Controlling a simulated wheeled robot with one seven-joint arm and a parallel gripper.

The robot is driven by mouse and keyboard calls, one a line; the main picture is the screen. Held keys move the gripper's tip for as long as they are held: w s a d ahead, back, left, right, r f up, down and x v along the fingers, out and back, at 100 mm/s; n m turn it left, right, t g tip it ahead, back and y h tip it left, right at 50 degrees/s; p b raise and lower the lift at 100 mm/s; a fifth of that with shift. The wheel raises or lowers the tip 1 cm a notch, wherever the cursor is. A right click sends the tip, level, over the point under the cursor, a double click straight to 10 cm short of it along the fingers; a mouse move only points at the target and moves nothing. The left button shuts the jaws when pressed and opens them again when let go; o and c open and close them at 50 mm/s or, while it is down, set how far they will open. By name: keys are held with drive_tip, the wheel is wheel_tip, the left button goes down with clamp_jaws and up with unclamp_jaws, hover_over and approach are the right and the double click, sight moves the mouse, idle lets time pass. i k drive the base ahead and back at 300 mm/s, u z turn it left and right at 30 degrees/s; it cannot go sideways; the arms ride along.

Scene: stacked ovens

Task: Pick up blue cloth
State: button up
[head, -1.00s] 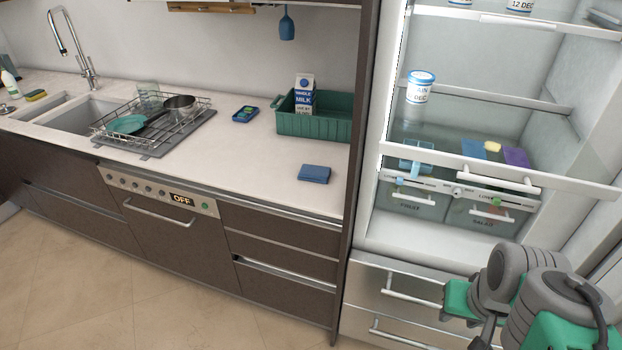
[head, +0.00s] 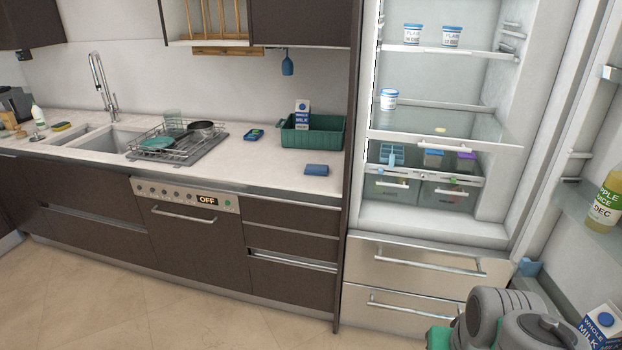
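A folded blue cloth (head: 316,170) lies flat on the white countertop (head: 250,176), near its front edge and right end. It is in front of the green crate (head: 300,139). Nothing touches the cloth. Grey and green parts of my arm show at the bottom right, in front of the fridge and far from the cloth. My gripper's fingers do not show.
The fridge (head: 440,215) stands open right of the counter, behind a tall dark panel (head: 351,180). Its door, with bottles and cartons, is on the right. A dish rack (head: 185,150) and sink (head: 110,141) are on the left. Floor before the counter is clear.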

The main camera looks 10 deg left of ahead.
sight(321, 170)
drive_tip(key=u, duration=0.75)
drive_tip(key=i, duration=0.65)
drive_tip(key=u, duration=1.2)
drive_tip(key=i, duration=1.75)
drive_tip(key=z, duration=1.15)
drive_tip(key=i, duration=0.8)
drive_tip(key=z, duration=0.75)
